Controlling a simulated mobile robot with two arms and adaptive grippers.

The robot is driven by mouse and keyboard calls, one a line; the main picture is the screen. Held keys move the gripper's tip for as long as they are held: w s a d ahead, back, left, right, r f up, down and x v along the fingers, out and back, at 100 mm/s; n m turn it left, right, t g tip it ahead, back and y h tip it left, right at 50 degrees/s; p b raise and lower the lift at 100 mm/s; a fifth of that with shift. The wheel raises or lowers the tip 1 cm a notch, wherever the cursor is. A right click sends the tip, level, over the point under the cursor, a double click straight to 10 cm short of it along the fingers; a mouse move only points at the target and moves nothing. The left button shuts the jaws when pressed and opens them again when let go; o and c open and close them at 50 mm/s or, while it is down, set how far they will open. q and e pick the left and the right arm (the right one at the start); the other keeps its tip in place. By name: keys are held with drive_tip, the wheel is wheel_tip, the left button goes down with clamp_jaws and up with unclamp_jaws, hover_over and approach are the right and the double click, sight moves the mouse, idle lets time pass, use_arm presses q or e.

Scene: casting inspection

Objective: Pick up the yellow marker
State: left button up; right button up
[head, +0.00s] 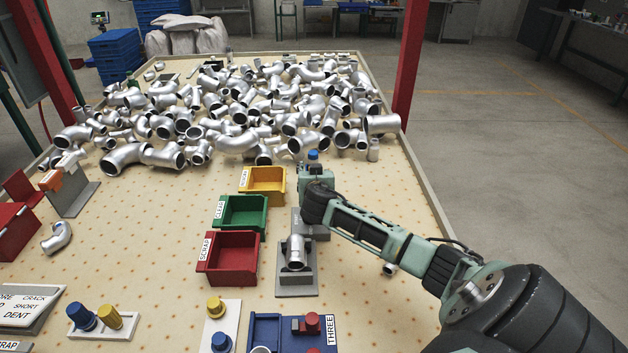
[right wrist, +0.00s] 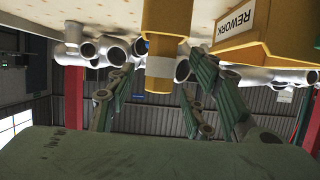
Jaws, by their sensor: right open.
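The yellow marker (right wrist: 167,30) shows in the right wrist view as a thick yellow cylinder with a grey band near its end. It lies between the lines of the two fingers. My right gripper (right wrist: 160,95) is open, and I cannot tell whether either finger touches the marker. In the head view my right gripper (head: 314,180) is beside the yellow bin (head: 262,189), to its right. The marker is not clearly visible in that view and seems hidden by the gripper. My left gripper is not in view.
The REWORK label (right wrist: 235,22) on the yellow bin is close to the right finger. A green bin (head: 242,226) and a red bin (head: 233,278) stand nearer. A metal fitting (head: 296,252) rests on a grey stand. Many silver fittings (head: 240,110) cover the table's far part.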

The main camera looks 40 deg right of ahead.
clamp_jaws()
idle(0.5)
drive_tip(key=shift+r, duration=0.1)
wheel_tip(320, 180, up, 10)
drive_tip(key=shift+b, duration=0.35)
drive_tip(key=c, duration=0.8)
unclamp_jaws()
clamp_jaws()
